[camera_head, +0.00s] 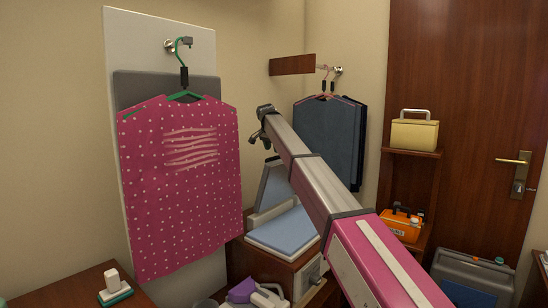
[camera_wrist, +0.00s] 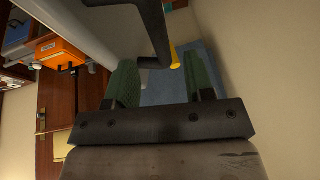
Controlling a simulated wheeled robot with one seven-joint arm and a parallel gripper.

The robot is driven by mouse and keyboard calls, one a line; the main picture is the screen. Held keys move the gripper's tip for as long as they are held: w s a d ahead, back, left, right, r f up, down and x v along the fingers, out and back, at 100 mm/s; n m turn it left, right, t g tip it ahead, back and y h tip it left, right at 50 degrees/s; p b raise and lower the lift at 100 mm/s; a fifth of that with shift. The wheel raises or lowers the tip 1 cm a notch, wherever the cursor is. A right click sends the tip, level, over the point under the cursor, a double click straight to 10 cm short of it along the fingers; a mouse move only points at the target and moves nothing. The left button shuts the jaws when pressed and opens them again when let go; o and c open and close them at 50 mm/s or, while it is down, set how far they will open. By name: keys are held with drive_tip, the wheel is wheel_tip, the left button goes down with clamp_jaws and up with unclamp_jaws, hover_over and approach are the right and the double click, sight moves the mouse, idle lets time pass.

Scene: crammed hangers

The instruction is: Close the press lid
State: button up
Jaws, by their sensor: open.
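The press stands on a wooden cabinet in the head view, its lid (camera_head: 273,187) raised steeply behind the flat blue pad (camera_head: 284,232). My gripper (camera_head: 264,122) is at the far end of my arm, above the raised lid; its fingers are hard to make out there. In the wrist view my gripper (camera_wrist: 160,62) is open, with two green fingers apart. A black bar-like handle (camera_wrist: 155,30) with a yellow end (camera_wrist: 174,56) shows between and beyond the fingers. A blue surface (camera_wrist: 158,90) lies behind it; whether it is lid or pad I cannot tell. Contact is not clear.
A pink dotted garment (camera_head: 185,190) hangs at the left, and dark blue garments (camera_head: 325,140) hang behind my arm. An orange case (camera_head: 402,224) and a yellow case (camera_head: 414,134) sit on shelves by the door (camera_head: 470,90).

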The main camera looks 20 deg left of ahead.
drive_tip(key=shift+x, duration=2.5)
clamp_jaws()
